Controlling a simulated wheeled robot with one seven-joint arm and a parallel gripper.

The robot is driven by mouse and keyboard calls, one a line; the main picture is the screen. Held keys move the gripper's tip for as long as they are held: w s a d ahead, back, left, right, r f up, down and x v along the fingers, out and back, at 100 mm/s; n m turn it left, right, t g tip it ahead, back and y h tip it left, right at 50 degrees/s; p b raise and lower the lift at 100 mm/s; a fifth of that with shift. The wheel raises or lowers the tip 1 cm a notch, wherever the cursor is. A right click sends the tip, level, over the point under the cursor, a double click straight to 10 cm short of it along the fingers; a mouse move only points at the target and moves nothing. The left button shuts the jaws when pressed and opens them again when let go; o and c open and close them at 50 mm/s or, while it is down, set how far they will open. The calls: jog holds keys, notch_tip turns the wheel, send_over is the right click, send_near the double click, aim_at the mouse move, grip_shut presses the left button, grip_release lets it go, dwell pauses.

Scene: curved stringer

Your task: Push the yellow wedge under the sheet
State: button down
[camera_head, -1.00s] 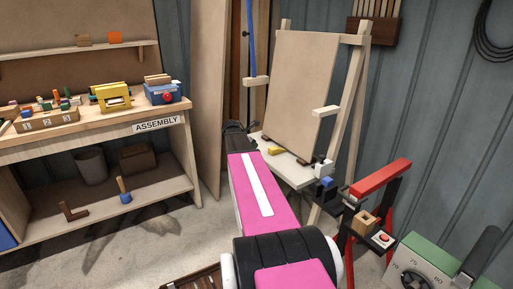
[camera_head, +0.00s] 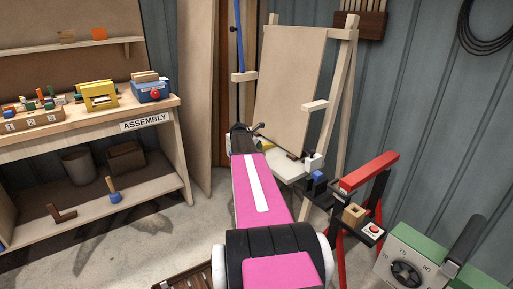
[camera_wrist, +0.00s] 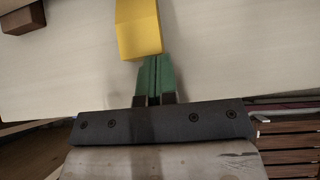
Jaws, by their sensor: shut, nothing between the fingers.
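The yellow wedge (camera_wrist: 139,28) lies on the pale shelf (camera_wrist: 75,85) in the wrist view, at the top middle. My gripper (camera_wrist: 154,57) has its green fingers shut together and empty. The fingertips are right at the wedge's near end; they look to be touching it, but I cannot be sure. The tan sheet (camera_head: 290,85) leans upright on the wooden easel (camera_head: 340,110) in the head view, above the shelf. My arm hides most of the wedge and the gripper's fingers there.
A dark brown block (camera_wrist: 23,18) sits at the upper left of the wrist view. A red-topped stand (camera_head: 370,171) with a wooden block (camera_head: 353,214) is right of my arm. The assembly bench (camera_head: 100,128) is at the left. Open floor (camera_head: 195,235) lies between.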

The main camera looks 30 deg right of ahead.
jog(key=shift+w+d, duration=0.1)
jog(key=shift+d, duration=1.35)
jog(key=shift+a, duration=0.1)
jog(key=a, duration=0.4)
jog(key=shift+s+a+r, duration=0.2)
jog(key=shift+s+a, duration=0.05)
jog(key=shift+a, duration=0.05)
jog(key=v, duration=0.9)
jog(key=shift+r, duration=0.15)
jog(key=s+a+f+m+y, duration=0.3)
jog(key=s+a+m, duration=0.3)
jog(key=a, duration=0.6)
jog(key=s+a+f+m+y, duration=0.3)
jog(key=s+a+f+m, duration=0.3)
jog(key=s+a, duration=0.3)
jog(key=s+a+f+m+y, duration=0.3)
jog(key=s+a+f+m, duration=0.2)
jog(key=a, duration=1)
jog(key=s+m, duration=0.1)
jog(key=s, duration=0.1)
jog(key=shift+s+f+m, duration=0.2)
jog(key=shift+s+m, duration=0.1)
jog(key=shift+s, duration=0.1)
